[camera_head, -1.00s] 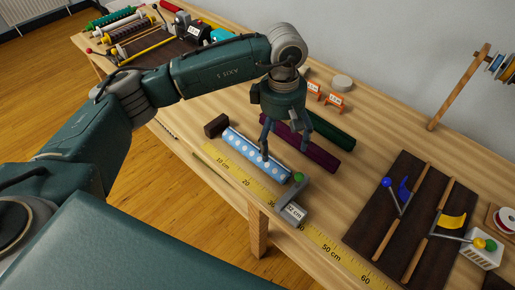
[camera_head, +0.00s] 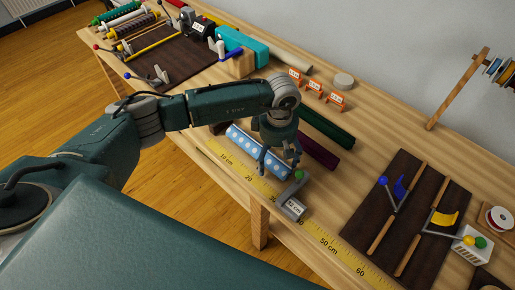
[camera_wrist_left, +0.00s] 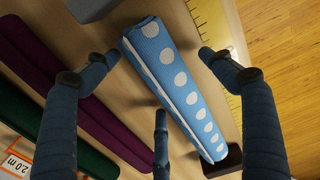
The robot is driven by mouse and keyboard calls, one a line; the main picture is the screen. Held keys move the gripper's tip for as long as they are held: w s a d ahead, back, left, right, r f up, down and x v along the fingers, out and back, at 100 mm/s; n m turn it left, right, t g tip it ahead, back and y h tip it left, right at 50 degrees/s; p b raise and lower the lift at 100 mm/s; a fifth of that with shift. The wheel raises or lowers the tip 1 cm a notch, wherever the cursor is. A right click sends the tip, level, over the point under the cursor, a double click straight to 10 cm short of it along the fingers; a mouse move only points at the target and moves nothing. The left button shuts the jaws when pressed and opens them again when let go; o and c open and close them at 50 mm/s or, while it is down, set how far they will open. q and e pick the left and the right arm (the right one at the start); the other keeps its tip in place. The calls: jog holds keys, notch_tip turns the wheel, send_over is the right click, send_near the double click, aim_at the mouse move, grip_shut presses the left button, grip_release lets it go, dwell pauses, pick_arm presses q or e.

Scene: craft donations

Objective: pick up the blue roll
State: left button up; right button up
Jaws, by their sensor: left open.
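The blue roll with white dots (camera_head: 240,143) lies along the yellow measuring tape (camera_head: 232,167) near the table's front edge. My left gripper (camera_head: 280,165) is open over its right part, which it partly hides. In the left wrist view, the blue roll (camera_wrist_left: 180,90) runs between the spread fingers of my left gripper (camera_wrist_left: 158,58), with a finger on each side and a third one beside it. The fingers look apart from the roll. My right gripper is not in view.
A purple roll (camera_head: 317,153) and a dark green roll (camera_head: 328,128) lie behind. A grey stop (camera_head: 292,203) with a green knob stands at the right end. Orange price cards (camera_head: 314,90) are farther back. A dark board (camera_head: 413,200) lies at right.

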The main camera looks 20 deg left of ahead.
pick_arm(q)
jog(key=c, duration=1.4)
